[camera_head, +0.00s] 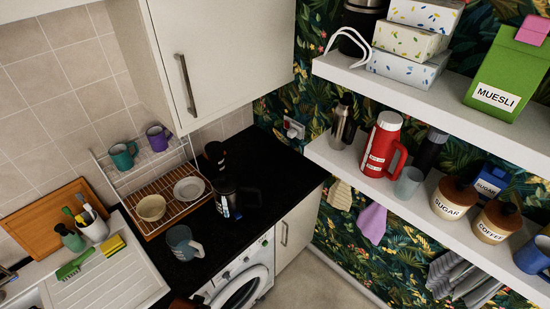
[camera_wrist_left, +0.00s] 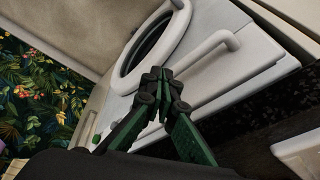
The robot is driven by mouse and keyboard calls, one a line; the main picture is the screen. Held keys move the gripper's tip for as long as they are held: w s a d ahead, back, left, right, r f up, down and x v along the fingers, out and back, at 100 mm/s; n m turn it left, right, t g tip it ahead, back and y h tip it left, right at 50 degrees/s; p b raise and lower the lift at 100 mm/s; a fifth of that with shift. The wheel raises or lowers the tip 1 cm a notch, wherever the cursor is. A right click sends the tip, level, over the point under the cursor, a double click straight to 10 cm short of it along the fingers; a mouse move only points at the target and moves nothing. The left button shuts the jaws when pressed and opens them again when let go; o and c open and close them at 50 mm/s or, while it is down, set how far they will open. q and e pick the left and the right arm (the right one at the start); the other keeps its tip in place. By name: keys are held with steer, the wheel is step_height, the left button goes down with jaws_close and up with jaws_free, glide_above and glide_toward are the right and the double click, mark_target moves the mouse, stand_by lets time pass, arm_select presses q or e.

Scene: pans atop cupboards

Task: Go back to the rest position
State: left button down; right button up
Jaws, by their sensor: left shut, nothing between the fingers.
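My left gripper (camera_wrist_left: 157,76) shows in the left wrist view, with its dark green and black fingers closed together and nothing between them. In the head view the washing machine (camera_head: 262,258) stands under the black worktop (camera_head: 215,245). I cannot make out my left gripper there. My right gripper is in neither view.
Wall shelves (camera_head: 400,195) at right carry a red flask (camera_head: 381,145) and jars. A wall cupboard (camera_head: 215,55) hangs above. Floor (camera_head: 315,284) shows at bottom centre.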

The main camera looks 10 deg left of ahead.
arm_select(q)
steer(key=s+d+f+g+b, duration=0.1)
steer(key=s+f+b, duration=0.2)
steer(key=f, duration=1.1)
steer(key=s+f+b, duration=0.2)
steer(key=f+b, duration=0.1)
steer(key=f, duration=1.1)
steer(key=s+f+m+g+b, duration=0.1)
steer(key=s+f+b, duration=0.6)
steer(key=s+f, duration=1.1)
step_height(320, 180, down, 4)
steer(key=shift+s+r+h, duration=0.1)
steer(key=shift+s+h, duration=0.05)
steer(key=shift+h, duration=0.15)
